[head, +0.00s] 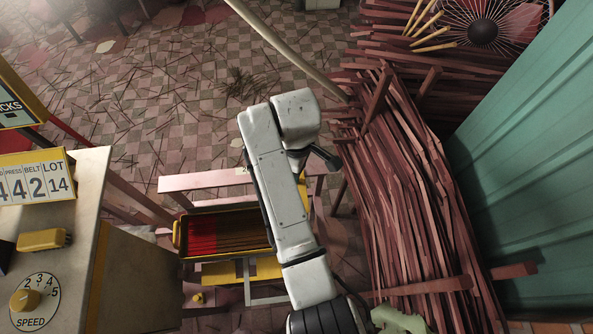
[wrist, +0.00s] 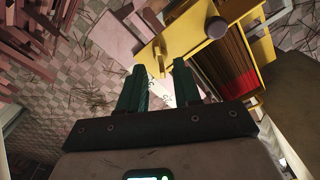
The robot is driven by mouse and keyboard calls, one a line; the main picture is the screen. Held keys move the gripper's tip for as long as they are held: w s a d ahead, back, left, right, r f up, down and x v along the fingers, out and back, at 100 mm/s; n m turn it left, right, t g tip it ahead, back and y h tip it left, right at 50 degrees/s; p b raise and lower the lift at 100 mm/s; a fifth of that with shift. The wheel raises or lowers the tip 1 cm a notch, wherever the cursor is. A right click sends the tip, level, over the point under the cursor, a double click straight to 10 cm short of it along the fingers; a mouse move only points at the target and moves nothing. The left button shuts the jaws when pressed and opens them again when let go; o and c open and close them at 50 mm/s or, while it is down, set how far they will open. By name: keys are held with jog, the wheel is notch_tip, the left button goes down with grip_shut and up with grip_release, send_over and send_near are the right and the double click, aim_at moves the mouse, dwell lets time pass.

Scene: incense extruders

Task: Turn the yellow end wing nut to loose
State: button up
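In the head view my arm hides most of the gripper and the right end of the yellow-framed trough (head: 178,238). A small yellow knob-like piece (head: 198,298) shows below the trough; I cannot tell whether it is the yellow end wing nut.
A cabinet (head: 88,215) with a speed dial (head: 35,302) and number counter (head: 36,178) stands at the left. A large pile of reddish sticks (head: 405,200) lies close on the right, before a teal wall (head: 530,170). The checkered floor (head: 185,95) has scattered sticks.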

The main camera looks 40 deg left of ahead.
notch_tip(320, 180, up, 8)
jog(key=shift+b, duration=0.45)
jog(key=shift+f, duration=0.1)
